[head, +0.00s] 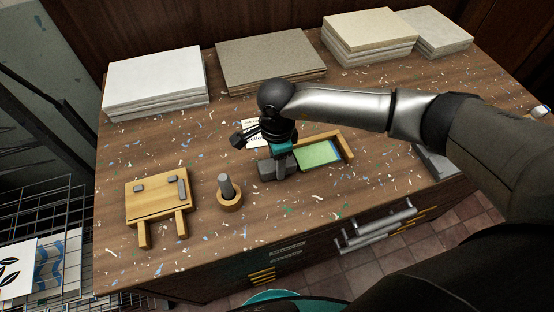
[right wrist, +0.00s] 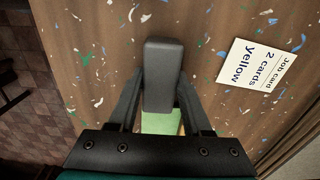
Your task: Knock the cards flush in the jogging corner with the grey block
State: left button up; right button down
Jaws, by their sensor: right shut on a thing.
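The grey block (head: 277,170) is held by my right gripper (head: 281,152), just left of the cards in the head view. In the right wrist view the block (right wrist: 163,76) sits between the two fingers of the gripper (right wrist: 160,95). The green-topped cards (head: 319,154) lie by the jogging corner (head: 347,146), a light wooden L-shaped edge at their back and right. A strip of green (right wrist: 161,122) shows behind the block in the wrist view. How flush the cards lie is too small to tell. My left gripper is out of view.
A white job card (right wrist: 258,63) reads "2 cards yellow"; it is partly covered in the head view (head: 254,134). A wooden fixture (head: 158,198) and a grey peg in a round wooden base (head: 228,194) stand to the left. Board stacks (head: 155,80) line the back.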

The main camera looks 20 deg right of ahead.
aim_at(290, 159)
jog(key=shift+d, duration=0.15)
jog(key=shift+d, duration=1.45)
jog(key=shift+a, duration=0.15)
jog(key=shift+a, duration=0.5)
notch_tip(290, 159, up, 7)
jog(key=p, duration=0.4)
jog(key=shift+r+p, duration=0.1)
jog(key=shift+p, duration=0.25)
